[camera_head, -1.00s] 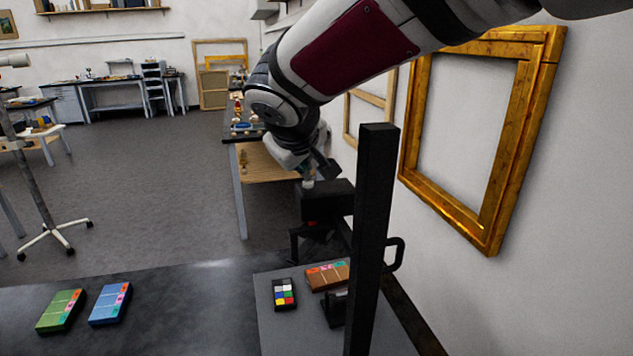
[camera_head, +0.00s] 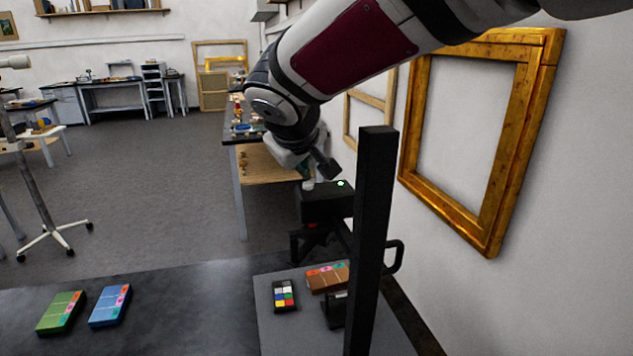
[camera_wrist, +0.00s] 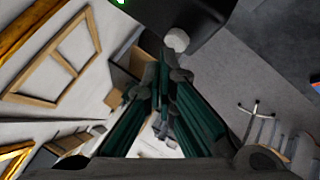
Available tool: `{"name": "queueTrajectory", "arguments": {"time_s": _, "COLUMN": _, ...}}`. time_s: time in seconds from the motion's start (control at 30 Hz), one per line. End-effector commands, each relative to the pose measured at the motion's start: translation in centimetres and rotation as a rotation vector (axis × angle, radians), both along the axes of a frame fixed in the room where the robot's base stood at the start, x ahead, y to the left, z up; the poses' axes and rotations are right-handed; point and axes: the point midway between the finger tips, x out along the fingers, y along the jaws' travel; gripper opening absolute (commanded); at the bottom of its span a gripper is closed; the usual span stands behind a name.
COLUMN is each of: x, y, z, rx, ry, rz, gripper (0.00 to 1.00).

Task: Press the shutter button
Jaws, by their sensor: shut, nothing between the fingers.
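A black camera body (camera_head: 322,205) stands beyond the black post in the head view, and part of it shows at the top of the wrist view (camera_wrist: 185,15). A small pale round button (camera_head: 309,185) sits at its left top edge; it also shows in the wrist view (camera_wrist: 177,40). A green light (camera_head: 340,183) glows on top of the camera. My gripper (camera_head: 306,174) is shut and empty, close to the button. Its dark fingertips (camera_wrist: 165,70) appear close to the button in the wrist view; I cannot tell whether they touch.
A black upright post (camera_head: 370,230) stands in front of the camera. A colour checker (camera_head: 284,295) and a brown box (camera_head: 327,277) lie on the grey board. Green (camera_head: 61,312) and blue (camera_head: 110,305) boxes lie at left. A gilt frame (camera_head: 490,235) is on the right wall.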

Motion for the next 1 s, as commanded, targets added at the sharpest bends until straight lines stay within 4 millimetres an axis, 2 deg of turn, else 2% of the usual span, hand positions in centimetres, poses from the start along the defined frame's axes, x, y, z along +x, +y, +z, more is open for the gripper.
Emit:
{"name": "queueTrajectory", "arguments": {"time_s": 0.13, "x": -0.1, "y": 0.0, "z": 0.8, "rx": 0.0, "ry": -0.001, "rz": 0.001, "gripper": 0.0}}
{"name": "queueTrajectory", "arguments": {"time_s": 0.47, "x": 0.0, "y": 0.0, "z": 0.9, "rx": 0.0, "ry": -0.001, "rz": 0.001, "gripper": 0.0}}
{"name": "queueTrajectory", "arguments": {"time_s": 1.0, "x": -0.1, "y": 0.0, "z": 5.4, "rx": 0.0, "ry": 0.0, "rz": 0.0, "gripper": 0.0}}
